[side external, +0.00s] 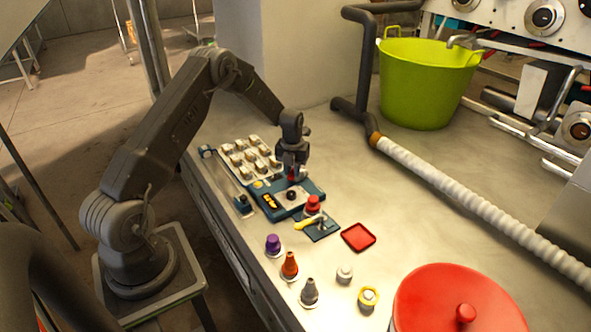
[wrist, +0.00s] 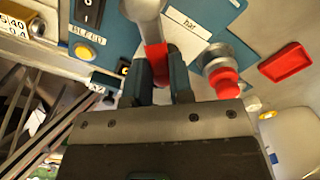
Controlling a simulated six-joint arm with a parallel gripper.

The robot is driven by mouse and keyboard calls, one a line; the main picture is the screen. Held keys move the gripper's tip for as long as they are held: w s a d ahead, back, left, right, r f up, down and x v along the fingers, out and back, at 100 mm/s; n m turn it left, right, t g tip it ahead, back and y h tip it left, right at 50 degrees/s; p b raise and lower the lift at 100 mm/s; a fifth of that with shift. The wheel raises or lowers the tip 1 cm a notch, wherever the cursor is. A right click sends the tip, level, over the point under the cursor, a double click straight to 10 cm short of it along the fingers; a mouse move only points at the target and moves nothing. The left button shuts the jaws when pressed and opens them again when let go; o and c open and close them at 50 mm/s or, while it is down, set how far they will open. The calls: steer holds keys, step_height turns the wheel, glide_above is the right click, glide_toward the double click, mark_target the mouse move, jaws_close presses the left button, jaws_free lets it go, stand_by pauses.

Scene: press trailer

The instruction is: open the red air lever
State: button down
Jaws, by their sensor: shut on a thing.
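The red air lever (wrist: 155,57) stands between my fingertips in the wrist view, with a grey rounded part joined at its upper end. My gripper (wrist: 159,72) is shut on the red part. In the side view my gripper (side external: 291,168) points down over the blue panel (side external: 272,212), and a small bit of the red lever (side external: 292,179) shows just under the fingers. Most of the lever is hidden there by the fingers.
A red button (side external: 313,203) and a yellow-handled valve (side external: 310,222) are close by. A red tray (side external: 358,237) lies to their right. A rack of blocks (side external: 250,158) stands behind the panel. Purple, orange and grey knobs stand in front. A green tub (side external: 425,85) is at the back.

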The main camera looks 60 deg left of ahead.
mark_target(291, 172)
steer(key=shift+s+a+m, duration=0.1)
steer(key=shift+a+m, duration=0.05)
steer(key=shift+m, duration=0.25)
steer(key=c, duration=1)
jaws_free()
step_height(291, 172, up, 14)
steer(key=shift+f, duration=0.1)
